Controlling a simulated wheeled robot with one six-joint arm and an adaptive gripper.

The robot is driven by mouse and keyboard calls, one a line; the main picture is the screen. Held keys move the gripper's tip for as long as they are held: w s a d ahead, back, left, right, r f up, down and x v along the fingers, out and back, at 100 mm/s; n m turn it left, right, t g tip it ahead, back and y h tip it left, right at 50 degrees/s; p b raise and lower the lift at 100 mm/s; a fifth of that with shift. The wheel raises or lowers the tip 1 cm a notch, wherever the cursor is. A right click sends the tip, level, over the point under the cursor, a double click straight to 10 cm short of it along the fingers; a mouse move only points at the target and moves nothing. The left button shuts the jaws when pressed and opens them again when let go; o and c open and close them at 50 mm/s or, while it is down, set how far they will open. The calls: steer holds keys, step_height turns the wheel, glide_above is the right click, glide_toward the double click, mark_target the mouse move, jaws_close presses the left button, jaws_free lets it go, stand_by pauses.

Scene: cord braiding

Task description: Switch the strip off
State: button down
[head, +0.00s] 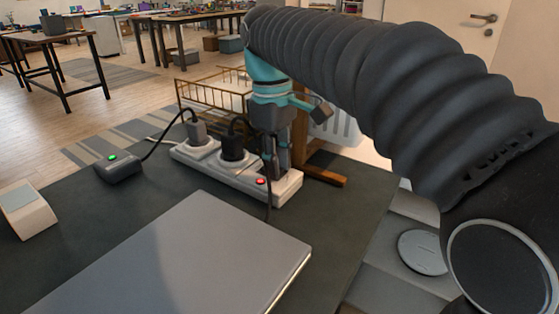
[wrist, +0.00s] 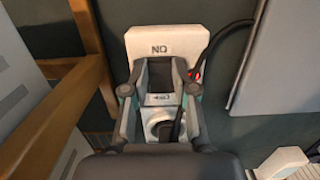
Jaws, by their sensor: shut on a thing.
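The white power strip (head: 287,190) lies on the dark table with two plugs in it, a grey plug (head: 197,131) and a black plug (head: 232,147). A red light (head: 261,181) glows at its near right end. My gripper (head: 275,172) points down over that end. In the wrist view the strip (wrist: 190,41) shows ON and OFF lettering upside down, with a dark switch (wrist: 160,76) between. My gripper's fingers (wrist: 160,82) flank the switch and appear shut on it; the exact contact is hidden. The red light (wrist: 197,73) shows just beside one finger.
A closed grey laptop (head: 180,260) lies in front of the strip. A black adapter (head: 118,166) with a green light and a pale device (head: 27,210) are at left. A dark cord (wrist: 215,45) curves beside the fingers. A wire basket (head: 210,92) stands behind the table.

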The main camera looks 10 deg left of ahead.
steer(key=shift+a+r+g+h, duration=0.15)
steer(key=shift+g+h, duration=0.1)
steer(key=shift+h, duration=0.25)
steer(key=shift+a+f+g+h, duration=0.1)
steer(key=shift+g+h, duration=0.15)
steer(key=shift+h, duration=0.25)
steer(key=c, duration=0.9)
jaws_free()
steer(key=shift+d, duration=0.1)
